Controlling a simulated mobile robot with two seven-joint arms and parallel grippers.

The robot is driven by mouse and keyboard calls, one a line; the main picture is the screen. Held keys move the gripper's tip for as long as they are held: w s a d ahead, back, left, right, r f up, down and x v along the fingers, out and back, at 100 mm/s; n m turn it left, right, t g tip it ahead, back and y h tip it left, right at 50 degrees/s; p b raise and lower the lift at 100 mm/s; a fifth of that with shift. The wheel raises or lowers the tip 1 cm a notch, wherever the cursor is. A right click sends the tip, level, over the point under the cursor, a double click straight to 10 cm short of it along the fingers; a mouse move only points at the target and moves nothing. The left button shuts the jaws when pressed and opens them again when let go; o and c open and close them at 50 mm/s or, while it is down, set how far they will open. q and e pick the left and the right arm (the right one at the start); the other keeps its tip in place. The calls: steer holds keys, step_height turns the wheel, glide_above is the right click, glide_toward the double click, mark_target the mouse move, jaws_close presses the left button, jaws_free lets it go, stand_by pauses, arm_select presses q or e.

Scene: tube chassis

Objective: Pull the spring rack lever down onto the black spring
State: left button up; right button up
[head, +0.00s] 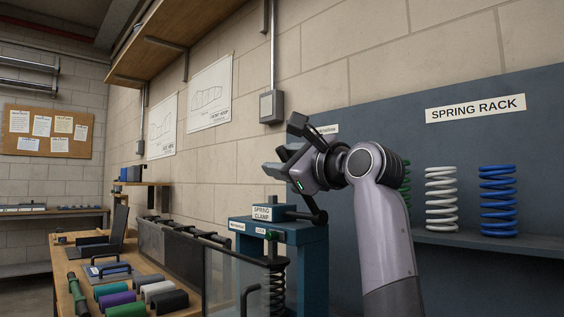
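The black spring (275,290) stands upright low in the blue spring clamp (305,240), partly behind a clear guard panel. A dark lever-like bar with a round joint (319,217) is at the clamp's top right, beside the "SPRING CLAMP" sign. Its upper end runs up behind my gripper, so I cannot tell its full shape. My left gripper (282,146) is above the clamp, pointing left, with its dark fingers apart. I see nothing held between them. It is well above the black spring. My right gripper is out of view.
Green, white (441,200) and blue (498,201) springs stand on the spring rack shelf (480,242) at right. The bench at left holds coloured rollers (160,290). A grey wall box (271,106) is behind.

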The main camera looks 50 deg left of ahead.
arm_select(q)
steer(key=d, duration=0.6)
steer(key=shift+d+f, duration=0.3)
steer(key=shift+f, duration=0.15)
steer(key=shift+w, duration=0.1)
